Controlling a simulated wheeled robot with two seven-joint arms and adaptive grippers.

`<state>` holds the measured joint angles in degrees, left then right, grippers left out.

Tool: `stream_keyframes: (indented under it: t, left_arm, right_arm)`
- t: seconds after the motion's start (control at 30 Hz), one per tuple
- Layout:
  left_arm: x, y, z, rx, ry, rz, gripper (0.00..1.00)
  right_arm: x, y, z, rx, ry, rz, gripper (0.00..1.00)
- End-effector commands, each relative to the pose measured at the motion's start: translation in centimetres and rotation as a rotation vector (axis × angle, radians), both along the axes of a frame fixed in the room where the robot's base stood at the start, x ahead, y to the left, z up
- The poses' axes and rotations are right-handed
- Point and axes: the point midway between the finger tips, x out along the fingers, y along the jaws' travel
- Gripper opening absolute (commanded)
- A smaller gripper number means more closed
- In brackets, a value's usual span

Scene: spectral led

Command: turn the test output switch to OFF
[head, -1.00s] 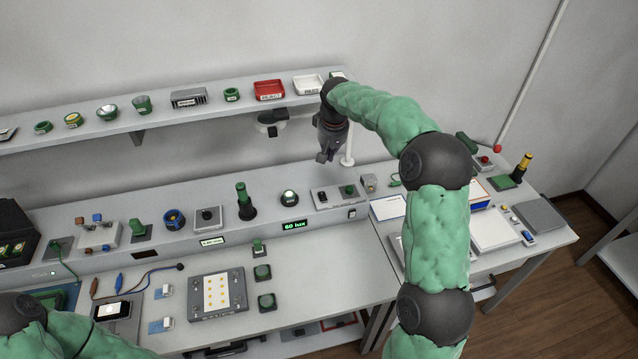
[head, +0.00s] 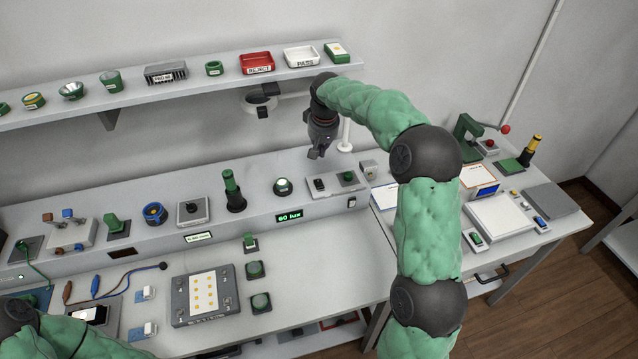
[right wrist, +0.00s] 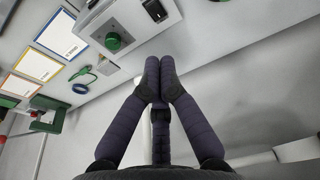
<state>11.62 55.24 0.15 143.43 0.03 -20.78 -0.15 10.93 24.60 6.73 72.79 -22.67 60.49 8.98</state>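A grey panel (head: 336,186) on the raised ledge carries a black switch (head: 319,185) and a green knob (head: 348,177). Its lettering is too small to read, so I cannot tell whether it is the test output switch. In the right wrist view the black switch (right wrist: 154,10) is at the top edge, with the green knob (right wrist: 113,41) left of it. My right gripper (head: 317,153) hangs above and behind this panel, apart from it. In the right wrist view its fingertips (right wrist: 160,80) are together with nothing between them. My left gripper is out of view.
A shelf with a red tray (head: 257,63) and a white tray (head: 301,57) runs behind my right arm. A lamp-like fixture (head: 262,102) hangs below it. A grey box with a knob (head: 193,211) and a green-black upright piece (head: 233,191) stand left along the ledge.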

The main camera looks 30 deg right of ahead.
Motion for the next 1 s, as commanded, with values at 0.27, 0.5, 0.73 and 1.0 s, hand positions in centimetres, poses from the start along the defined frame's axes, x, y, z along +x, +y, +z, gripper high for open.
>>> stream_keyframes:
  t: [0.27, 0.5, 0.73, 1.0]
  left_arm:
    - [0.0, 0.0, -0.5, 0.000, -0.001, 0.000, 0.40]
    - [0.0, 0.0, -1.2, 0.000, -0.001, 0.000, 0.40]
    - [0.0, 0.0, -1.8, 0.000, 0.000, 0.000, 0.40]
    - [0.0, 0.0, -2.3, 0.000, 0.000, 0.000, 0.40]
  right_arm:
    - [0.5, -0.1, -2.5, 0.000, 0.002, 0.000, 0.00]
    - [1.4, -0.4, -7.0, 0.000, 0.003, 0.000, 0.00]
    - [2.0, -0.5, -10.8, 0.000, 0.001, 0.000, 0.00]
    - [1.6, -0.4, -13.5, -0.001, -0.001, -0.001, 0.00]
